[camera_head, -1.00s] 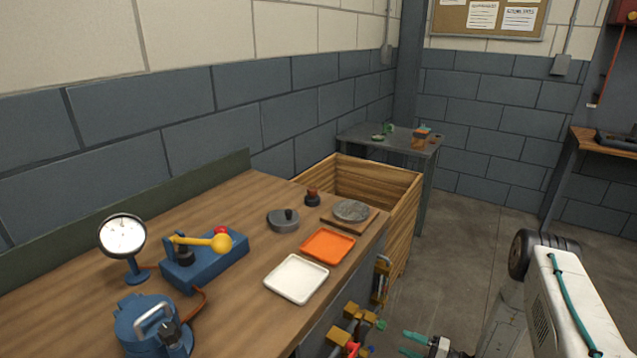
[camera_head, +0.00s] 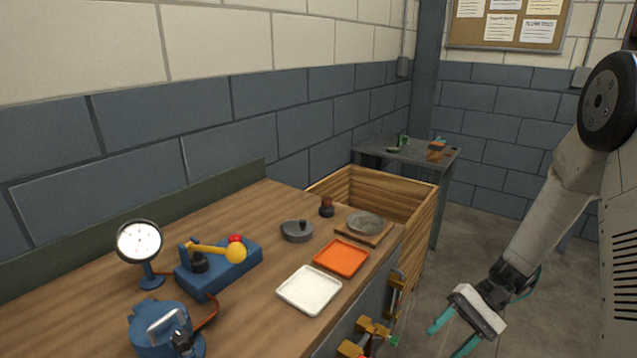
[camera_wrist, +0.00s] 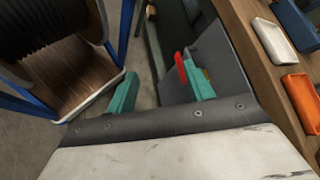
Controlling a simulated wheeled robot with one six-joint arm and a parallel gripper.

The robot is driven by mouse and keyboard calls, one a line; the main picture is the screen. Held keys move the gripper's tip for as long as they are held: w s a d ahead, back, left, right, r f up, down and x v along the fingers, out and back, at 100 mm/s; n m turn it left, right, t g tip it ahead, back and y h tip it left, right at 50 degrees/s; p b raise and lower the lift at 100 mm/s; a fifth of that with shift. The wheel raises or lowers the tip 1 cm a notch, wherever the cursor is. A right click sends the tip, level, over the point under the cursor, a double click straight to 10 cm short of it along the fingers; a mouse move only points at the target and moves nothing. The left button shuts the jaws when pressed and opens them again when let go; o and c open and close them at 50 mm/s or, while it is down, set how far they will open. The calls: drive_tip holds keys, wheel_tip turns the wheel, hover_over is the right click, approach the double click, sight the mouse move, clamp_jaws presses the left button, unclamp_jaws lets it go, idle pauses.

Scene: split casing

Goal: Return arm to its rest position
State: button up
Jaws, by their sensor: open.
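My gripper (camera_head: 453,338) is at the lower right in the head view, to the right of the workbench and over the floor. Its two teal fingers are apart with nothing between them. In the wrist view the open fingers (camera_wrist: 160,92) point toward the floor and the grey bench side (camera_wrist: 214,62). My arm hangs down from the right edge of the head view, bent at a dark round joint.
The wooden bench (camera_head: 235,300) holds a white tray (camera_head: 310,290), an orange tray (camera_head: 341,257), a dial gauge (camera_head: 139,241) and a blue lever fixture (camera_head: 218,262). A wooden crate (camera_head: 412,197) stands behind. A cable spool (camera_wrist: 55,40) shows at left in the wrist view.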

drive_tip(key=s+r+n+t+h, duration=0.2)
drive_tip(key=s+r+h, duration=0.3)
drive_tip(key=s+r, duration=0.4)
drive_tip(key=s+r+n+t+h, duration=0.3)
drive_tip(key=s+r+t+h, duration=0.2)
drive_tip(key=r, duration=1)
drive_tip(key=s, duration=0.3)
drive_tip(key=shift+s+r+h, duration=0.4)
drive_tip(key=shift+a, duration=0.1)
